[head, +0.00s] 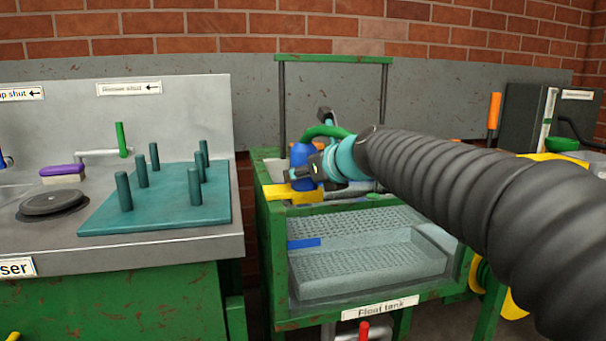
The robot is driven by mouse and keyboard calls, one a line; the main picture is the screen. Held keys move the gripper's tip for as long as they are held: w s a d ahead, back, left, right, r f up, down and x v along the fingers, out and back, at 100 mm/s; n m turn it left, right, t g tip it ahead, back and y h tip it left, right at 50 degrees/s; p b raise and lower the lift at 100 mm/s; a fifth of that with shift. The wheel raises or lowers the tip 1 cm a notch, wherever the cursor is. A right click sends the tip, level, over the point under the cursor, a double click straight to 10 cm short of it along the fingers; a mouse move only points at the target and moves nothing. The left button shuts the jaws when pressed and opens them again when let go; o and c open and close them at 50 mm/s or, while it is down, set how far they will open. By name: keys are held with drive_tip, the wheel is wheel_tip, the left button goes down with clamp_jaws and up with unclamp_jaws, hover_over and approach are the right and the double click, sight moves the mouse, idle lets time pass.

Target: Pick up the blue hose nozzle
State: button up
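A blue upright piece (300,154), which looks like the hose nozzle, stands above a yellow holder (292,194) at the back left of the float tank. A green hose (325,131) arches from its top to the right. My gripper (309,167) reaches in from the right, behind a teal wrist section, and its dark fingers are right at the blue piece. One dark part rises above the hose, and another overlaps the piece's lower right. I cannot tell whether the fingers touch it or close around it.
The green-framed float tank (428,296) holds a grey perforated tray (350,282) and a flat blue piece (304,243). At left, a steel counter carries a teal peg board (160,212), a dark round lid (52,203) and a purple-topped sponge (62,173). My arm covers the right side.

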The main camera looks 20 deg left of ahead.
sight(304, 142)
wheel_tip(304, 142, up, 10)
drive_tip(key=p, duration=0.3)
idle(0.3)
drive_tip(key=o, duration=0.7)
drive_tip(key=shift+c, duration=1.4)
